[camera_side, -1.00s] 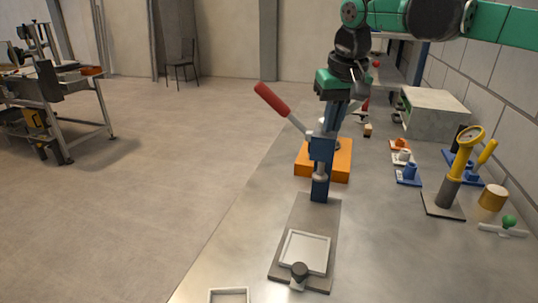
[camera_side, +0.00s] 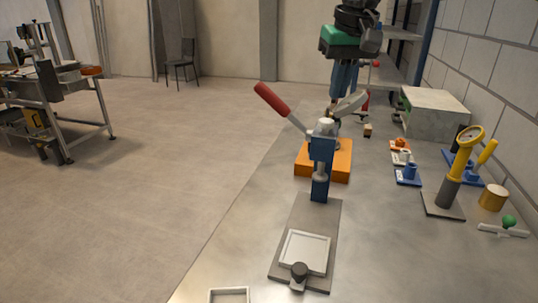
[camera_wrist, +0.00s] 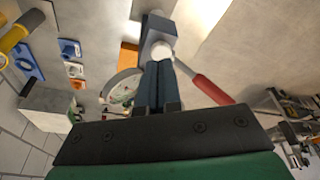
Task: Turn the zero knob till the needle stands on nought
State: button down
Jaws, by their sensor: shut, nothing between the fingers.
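A round pale dial (camera_wrist: 122,90) with a grey rim shows in the wrist view, partly hidden by my fingers; its needle and its zero knob cannot be made out. In the side view, a tilted grey disc (camera_side: 351,104), probably this dial, stands above an orange base (camera_side: 345,160). My gripper (camera_side: 341,97) is shut and empty, pointing down above the orange base, beside the disc. In the wrist view its dark fingers (camera_wrist: 160,65) lie together.
A blue lever press (camera_side: 320,150) with a red handle (camera_side: 272,98) and white top stands in front of the orange base. A grey plate with a pale square tray (camera_side: 305,252) lies nearer. A stone-like box (camera_side: 435,113) and small fixtures stand right.

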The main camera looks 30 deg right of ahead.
jog(key=shift+r, duration=0.1)
jog(key=shift+d+f, duration=0.15)
jog(key=shift+f, duration=2.95)
jog(key=shift+w, duration=0.45)
jog(key=shift+s+r, duration=0.1)
jog(key=shift+s, duration=0.3)
notch_tip(320, 180, up, 6)
jog(key=shift+f, duration=0.1)
